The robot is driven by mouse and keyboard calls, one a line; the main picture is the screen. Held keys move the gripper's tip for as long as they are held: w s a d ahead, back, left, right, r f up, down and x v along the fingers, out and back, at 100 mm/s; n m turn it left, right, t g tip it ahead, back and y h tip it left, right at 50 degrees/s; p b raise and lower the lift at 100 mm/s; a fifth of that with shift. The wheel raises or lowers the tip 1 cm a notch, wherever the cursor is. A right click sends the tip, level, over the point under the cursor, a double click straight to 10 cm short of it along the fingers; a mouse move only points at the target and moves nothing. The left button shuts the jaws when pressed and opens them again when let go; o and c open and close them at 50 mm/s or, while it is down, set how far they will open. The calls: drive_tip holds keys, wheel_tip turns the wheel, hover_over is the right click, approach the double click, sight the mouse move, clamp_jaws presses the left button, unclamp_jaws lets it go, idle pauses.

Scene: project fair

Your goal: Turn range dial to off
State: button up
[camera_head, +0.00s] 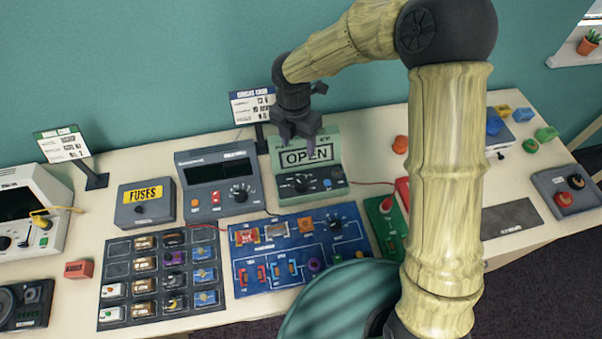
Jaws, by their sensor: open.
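A green meter (332,149) with a display reading "OPEN" stands at the back middle of the table. Its dark lower panel carries a round black dial (301,183) with pale marks around it. The dial's exact setting is too small to read. My gripper (299,138) is open and points down in front of the meter's upper left, above the dial and apart from it in the picture. It hides part of the meter's top label. Whether it touches the meter I cannot tell. No label naming the range dial is readable.
A grey instrument (218,172) with its own dial stands left of the meter, beside a fuses box (146,203). A blue circuit board (298,250) lies in front. A dark parts tray (118,247) lies front left. My arm hides part of the right side.

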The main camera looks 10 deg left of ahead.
sight(301, 183)
idle(0.3)
drive_tip(key=f+p, duration=0.1)
drive_tip(key=f, duration=0.4)
drive_tip(key=f+p, duration=0.1)
drive_tip(key=f, duration=0.5)
drive_tip(key=d+f+p, duration=0.1)
drive_tip(key=f, duration=0.5)
drive_tip(key=shift+s+f+p, duration=0.15)
drive_tip(key=shift+f+p, duration=0.1)
drive_tip(key=shift+p, duration=0.1)
drive_tip(key=shift+c, duration=0.5)
drive_tip(key=c, duration=0.9)
